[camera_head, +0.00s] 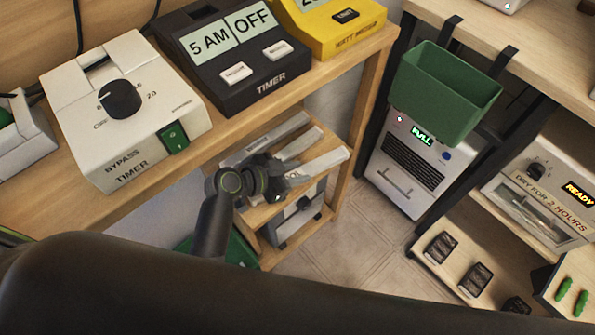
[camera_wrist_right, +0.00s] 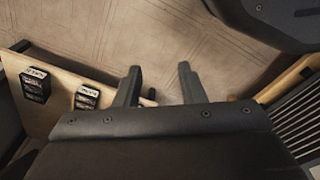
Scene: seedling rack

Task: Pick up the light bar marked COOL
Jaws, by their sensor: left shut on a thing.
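Three pale light bars sit on the wooden rack shelf below the bench in the head view: a back bar (camera_head: 262,139), a middle bar (camera_head: 297,144) and a front bar (camera_head: 325,163). Their markings are too small to read, so I cannot tell which says COOL. My left gripper (camera_head: 277,184) is over the shelf, shut at the near ends of the bars. It seems to be on the front bar, but the wrist hides the contact. My right gripper (camera_wrist_right: 157,85) is open and empty in the right wrist view, above the floor.
On the bench stand a white bypass timer (camera_head: 145,120), a black timer (camera_head: 225,55) reading OFF and a yellow watt meter (camera_head: 330,22). A green bin (camera_head: 440,95) hangs at the right table. A dryer (camera_head: 540,195) reads READY. Floor (camera_head: 360,255) between the racks is clear.

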